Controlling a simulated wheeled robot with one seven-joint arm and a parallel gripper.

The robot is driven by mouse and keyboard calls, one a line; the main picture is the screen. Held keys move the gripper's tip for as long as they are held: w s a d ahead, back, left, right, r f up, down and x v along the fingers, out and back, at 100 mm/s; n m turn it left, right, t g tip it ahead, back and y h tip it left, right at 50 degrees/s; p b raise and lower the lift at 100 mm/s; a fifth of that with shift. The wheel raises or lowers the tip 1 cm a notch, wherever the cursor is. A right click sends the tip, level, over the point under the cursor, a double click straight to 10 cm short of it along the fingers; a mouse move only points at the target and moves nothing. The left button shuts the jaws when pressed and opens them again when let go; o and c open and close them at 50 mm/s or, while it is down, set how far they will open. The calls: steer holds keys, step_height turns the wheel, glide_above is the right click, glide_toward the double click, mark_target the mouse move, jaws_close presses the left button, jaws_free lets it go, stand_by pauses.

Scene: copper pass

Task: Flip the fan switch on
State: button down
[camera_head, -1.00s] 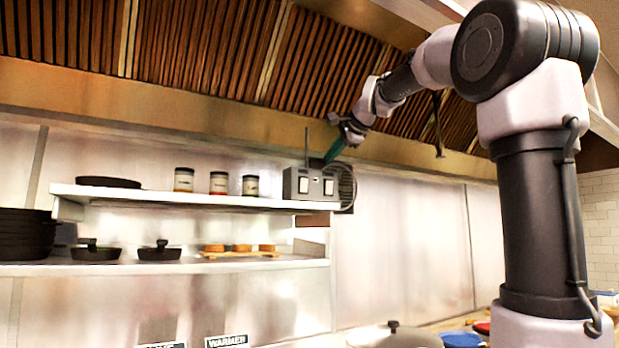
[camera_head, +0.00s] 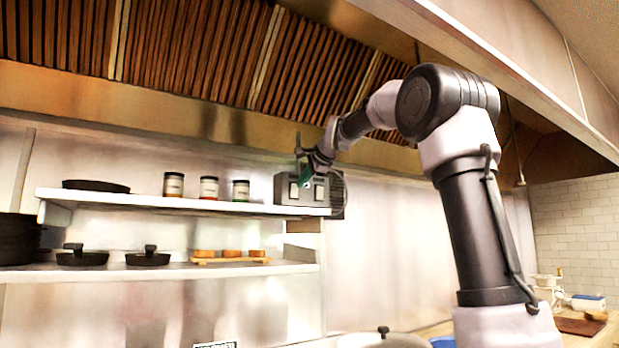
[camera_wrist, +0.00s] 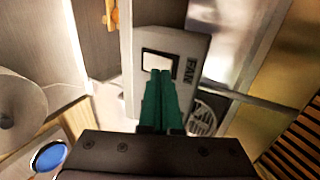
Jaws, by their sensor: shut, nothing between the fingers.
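A grey switch box (camera_head: 285,190) stands at the right end of the upper shelf, with two white rocker switches on its front in the head view. In the wrist view the box (camera_wrist: 197,48) carries the label FAN beside one white switch (camera_wrist: 158,63). My gripper (camera_head: 304,178) is in front of the box's upper part in the head view. In the wrist view its green fingers (camera_wrist: 159,76) are shut together and empty. Their tips overlap the edge of the switch. I cannot tell whether they touch it. The switch's on or off position is unclear.
The upper shelf (camera_head: 120,199) also holds several jars and a dark pan (camera_head: 96,186) left of the box. A round grille (camera_wrist: 201,118) sits beside the box. A slatted hood (camera_head: 190,50) hangs above. The wall right of the box is clear.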

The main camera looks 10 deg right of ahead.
steer(key=shift+w+a+r, duration=0.1)
steer(key=shift+w+a, duration=0.15)
steer(key=shift+w, duration=0.25)
steer(key=shift+w+a+r, duration=0.1)
steer(key=shift+w+r, duration=0.05)
steer(key=shift+w, duration=0.3)
steer(key=shift+r, duration=0.15)
steer(key=shift+r, duration=0.65)
